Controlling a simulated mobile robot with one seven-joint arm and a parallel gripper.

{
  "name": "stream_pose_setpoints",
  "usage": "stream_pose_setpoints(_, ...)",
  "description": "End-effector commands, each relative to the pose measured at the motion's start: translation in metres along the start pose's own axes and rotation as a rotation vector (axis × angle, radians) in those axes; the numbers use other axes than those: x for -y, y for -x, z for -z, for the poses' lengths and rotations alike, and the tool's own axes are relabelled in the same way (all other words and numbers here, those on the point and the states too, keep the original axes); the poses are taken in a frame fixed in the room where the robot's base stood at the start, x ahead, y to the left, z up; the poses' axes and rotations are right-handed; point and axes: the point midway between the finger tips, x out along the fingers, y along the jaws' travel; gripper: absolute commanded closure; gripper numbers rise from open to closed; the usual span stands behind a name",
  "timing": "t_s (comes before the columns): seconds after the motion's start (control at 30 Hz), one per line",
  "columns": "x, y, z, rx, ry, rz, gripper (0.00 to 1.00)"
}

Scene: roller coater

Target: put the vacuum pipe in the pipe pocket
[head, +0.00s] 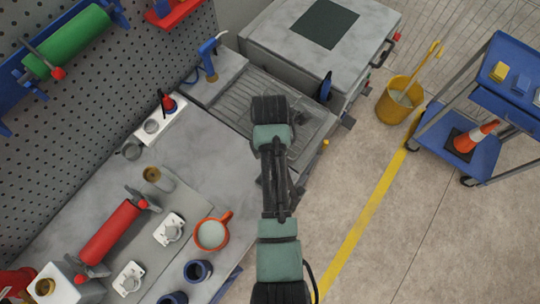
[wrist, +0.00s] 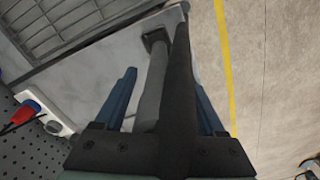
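In the wrist view, a long dark tube (wrist: 178,85) and a grey tube (wrist: 151,88) run between the two blue fingers of my gripper (wrist: 163,78). The dark tube is likely the vacuum pipe. The grey tube has a squarish far end. The fingers stand apart, with a visible gap beside the left one. I cannot tell whether they touch either tube. In the head view, my wrist hides the fingers and tubes, over the bench's right edge near the ribbed tray. I cannot make out which thing is the pipe pocket.
The grey bench (head: 205,150) holds an orange mug (head: 212,234), dark cups, white fittings and a red roller (head: 111,232). The ribbed tray (head: 245,95) and a grey cabinet (head: 275,30) lie beyond. A yellow bucket (head: 397,101) and blue cart (head: 505,100) stand right; the floor between is clear.

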Motion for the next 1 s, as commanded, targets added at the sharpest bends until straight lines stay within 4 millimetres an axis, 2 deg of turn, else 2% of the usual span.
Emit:
stream_pose_setpoints(0.23,0.000,0.001,0.000,0.000,0.000,-0.001,0.28)
stream_pose_setpoints(0.37,-0.001,0.009,-0.001,0.001,0.000,-0.003,0.28)
stream_pose_setpoints(0.57,-0.002,0.045,-0.001,0.004,0.000,-0.008,0.28)
stream_pose_setpoints(0.73,0.000,0.091,0.000,0.000,0.000,0.000,0.28)
stream_pose_setpoints(1.0,0.000,0.117,0.000,-0.001,0.000,0.001,0.28)
